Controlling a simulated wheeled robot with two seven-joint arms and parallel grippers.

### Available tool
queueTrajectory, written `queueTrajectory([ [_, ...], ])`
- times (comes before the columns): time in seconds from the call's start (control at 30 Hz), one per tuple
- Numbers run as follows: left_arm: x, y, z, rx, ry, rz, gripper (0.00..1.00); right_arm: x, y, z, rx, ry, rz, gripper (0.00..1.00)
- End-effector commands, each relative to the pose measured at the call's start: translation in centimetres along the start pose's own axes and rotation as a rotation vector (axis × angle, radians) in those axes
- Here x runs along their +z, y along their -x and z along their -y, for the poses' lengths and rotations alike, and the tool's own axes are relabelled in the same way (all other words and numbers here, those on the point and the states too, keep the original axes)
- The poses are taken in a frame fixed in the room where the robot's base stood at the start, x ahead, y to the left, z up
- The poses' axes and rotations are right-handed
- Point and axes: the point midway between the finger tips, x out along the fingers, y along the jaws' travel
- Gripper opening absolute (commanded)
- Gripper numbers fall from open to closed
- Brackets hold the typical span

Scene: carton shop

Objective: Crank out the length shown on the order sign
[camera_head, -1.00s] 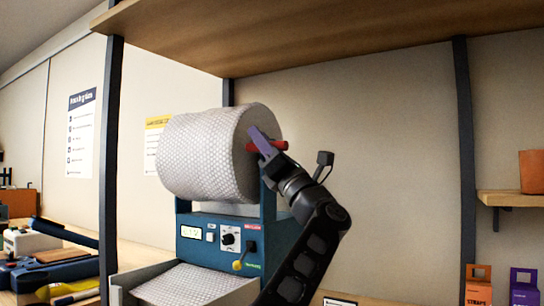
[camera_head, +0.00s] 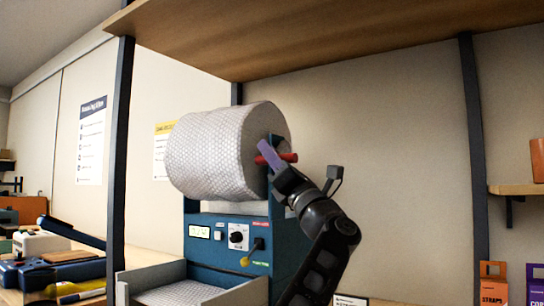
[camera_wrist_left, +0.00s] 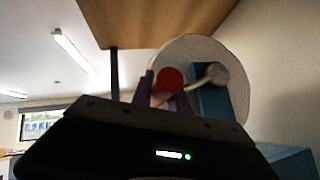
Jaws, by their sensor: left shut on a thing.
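A large roll of white bubble wrap (camera_head: 212,150) hangs on a blue dispenser (camera_head: 288,240) with a small display (camera_head: 199,232), a black knob (camera_head: 238,237) and a yellow-tipped lever (camera_head: 246,261). A red crank handle (camera_head: 282,158) sticks out at the roll's right end. My left gripper (camera_head: 271,160) is shut on this red handle. In the left wrist view the handle's round red end (camera_wrist_left: 171,78) shows between the fingers, with a metal crank arm (camera_wrist_left: 207,78) beside it. Bubble wrap lies in the tray (camera_head: 150,278) below. I cannot make out an order sign. My right gripper is out of view.
A wooden shelf (camera_head: 300,30) hangs overhead, between dark posts (camera_head: 472,150). Orange (camera_head: 493,288) and purple boxes stand at lower right.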

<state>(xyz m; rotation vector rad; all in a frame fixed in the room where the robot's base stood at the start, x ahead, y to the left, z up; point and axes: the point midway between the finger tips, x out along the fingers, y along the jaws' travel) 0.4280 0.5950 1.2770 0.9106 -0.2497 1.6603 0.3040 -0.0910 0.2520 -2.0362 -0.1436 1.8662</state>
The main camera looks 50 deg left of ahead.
Motion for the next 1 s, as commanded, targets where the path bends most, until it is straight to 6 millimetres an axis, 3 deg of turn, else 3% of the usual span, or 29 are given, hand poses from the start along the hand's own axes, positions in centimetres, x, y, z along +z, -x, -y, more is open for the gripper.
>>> queueTrajectory([
  [0.03, -0.18, -0.32, -1.09, 0.022, 0.007, -0.008, 0.21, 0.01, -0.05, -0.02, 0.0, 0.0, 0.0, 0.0],
  [0.3, -0.16, -0.24, -0.79, 0.017, 0.004, -0.006, 0.41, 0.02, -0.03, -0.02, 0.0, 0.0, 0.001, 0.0],
  [1.0, -0.11, -0.02, -0.13, 0.004, 0.0, -0.003, 0.41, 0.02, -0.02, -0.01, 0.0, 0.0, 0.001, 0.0],
])
